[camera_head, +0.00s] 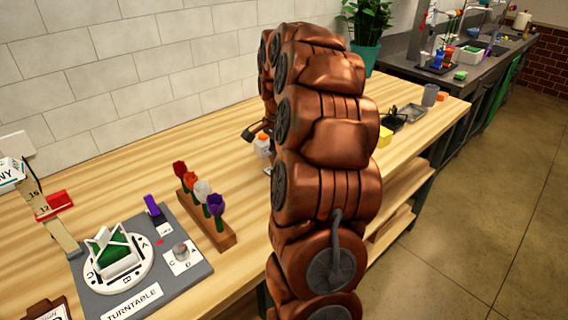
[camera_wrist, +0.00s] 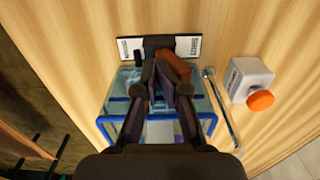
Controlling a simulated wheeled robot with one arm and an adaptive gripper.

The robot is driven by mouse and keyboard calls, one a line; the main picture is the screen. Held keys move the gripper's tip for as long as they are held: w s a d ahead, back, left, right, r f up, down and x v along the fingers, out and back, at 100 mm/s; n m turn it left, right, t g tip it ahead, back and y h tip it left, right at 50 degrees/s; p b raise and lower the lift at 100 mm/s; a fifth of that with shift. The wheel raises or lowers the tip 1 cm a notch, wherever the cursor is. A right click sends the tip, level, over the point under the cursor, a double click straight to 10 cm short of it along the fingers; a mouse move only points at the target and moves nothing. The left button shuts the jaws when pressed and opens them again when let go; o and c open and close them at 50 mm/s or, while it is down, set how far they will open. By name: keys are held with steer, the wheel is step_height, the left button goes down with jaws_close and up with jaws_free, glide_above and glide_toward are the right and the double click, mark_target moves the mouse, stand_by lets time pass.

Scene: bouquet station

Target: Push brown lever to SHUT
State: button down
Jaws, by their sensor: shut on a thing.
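The brown lever (camera_wrist: 175,64) shows in the wrist view at the tips of my gripper (camera_wrist: 164,82). My gripper is shut on the lever, with its dark fingers close together. Behind the lever is a dark mount on a panel with a white label at its left end (camera_wrist: 124,50) and another at its right end (camera_wrist: 190,46). The lettering is too small to read surely. A clear box with blue edges (camera_wrist: 112,118) lies under my fingers. In the head view my arm hides the lever and most of the gripper.
In the head view, a turntable board (camera_head: 190,262) and a wooden rack of flowers (camera_head: 218,232) stand on the bench at the left.

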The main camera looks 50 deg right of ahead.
steer(key=shift+r, duration=0.25)
steer(key=shift+s, duration=0.1)
steer(key=shift+r, duration=0.45)
step_height(320, 180, up, 5)
steer(key=shift+s, duration=0.15)
stand_by(0.3)
steer(key=shift+a, duration=0.1)
stand_by(0.4)
